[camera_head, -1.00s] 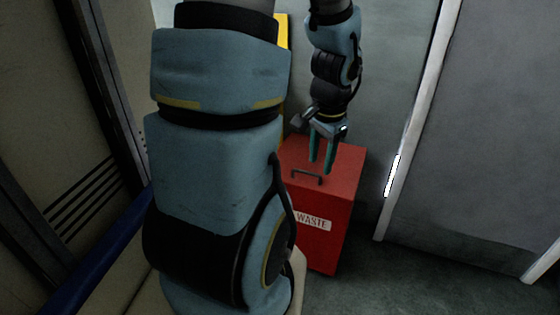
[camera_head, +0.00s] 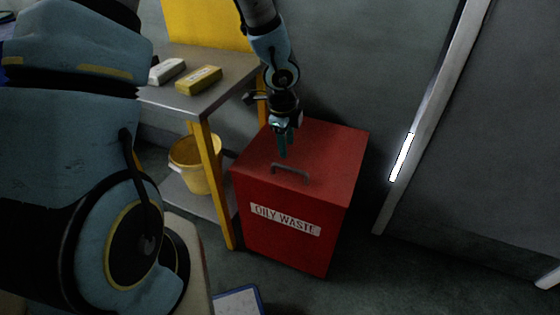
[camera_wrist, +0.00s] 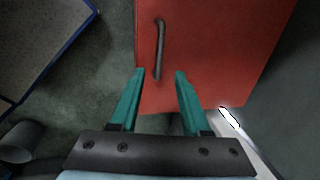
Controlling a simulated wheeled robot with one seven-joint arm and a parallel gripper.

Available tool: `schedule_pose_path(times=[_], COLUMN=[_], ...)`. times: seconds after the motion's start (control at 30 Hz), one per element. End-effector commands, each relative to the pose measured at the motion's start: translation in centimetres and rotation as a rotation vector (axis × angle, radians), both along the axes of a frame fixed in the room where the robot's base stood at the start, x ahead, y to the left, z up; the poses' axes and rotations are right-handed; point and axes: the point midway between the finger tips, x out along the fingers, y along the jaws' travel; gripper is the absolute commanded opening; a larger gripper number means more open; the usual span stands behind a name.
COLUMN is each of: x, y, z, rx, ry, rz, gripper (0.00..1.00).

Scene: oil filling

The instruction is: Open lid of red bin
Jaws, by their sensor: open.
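The red bin (camera_head: 330,160) stands on the floor against the back wall, with a white "OILY WASTE" label on its front. Its flat lid is closed and carries a dark handle (camera_head: 290,172) near the front edge. My gripper (camera_head: 283,152) is above the lid, a little behind the handle in the head view. In the wrist view the two green fingers of my gripper (camera_wrist: 158,73) are apart with nothing between them. The handle (camera_wrist: 160,50) lies lengthwise just ahead of the fingertips, over the red lid (camera_wrist: 215,45). The exact height above the lid is hard to tell.
A table (camera_head: 215,68) with a yellow box (camera_head: 199,80) and a pale box (camera_head: 167,70) stands left of the bin. A yellow bucket (camera_head: 192,172) is on its lower shelf. A door frame (camera_head: 420,125) is at the right. Floor is clear between bin and door.

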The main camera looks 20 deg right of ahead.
Motion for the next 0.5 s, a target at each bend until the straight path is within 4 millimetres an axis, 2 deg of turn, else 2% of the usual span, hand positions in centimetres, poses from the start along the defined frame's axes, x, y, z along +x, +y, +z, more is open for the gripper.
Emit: schedule_pose_path(times=[0.03, 0.3, 0.5], x=[0.0, 0.8, 1.2], y=[-0.1, -0.7, -1.1], z=[-1.3, -6.3, -8.5], rx=[0.002, 0.003, 0.001], ry=[0.002, 0.001, 0.0], rz=[-0.003, -0.001, 0.002], gripper=[0.47, 0.47, 0.47])
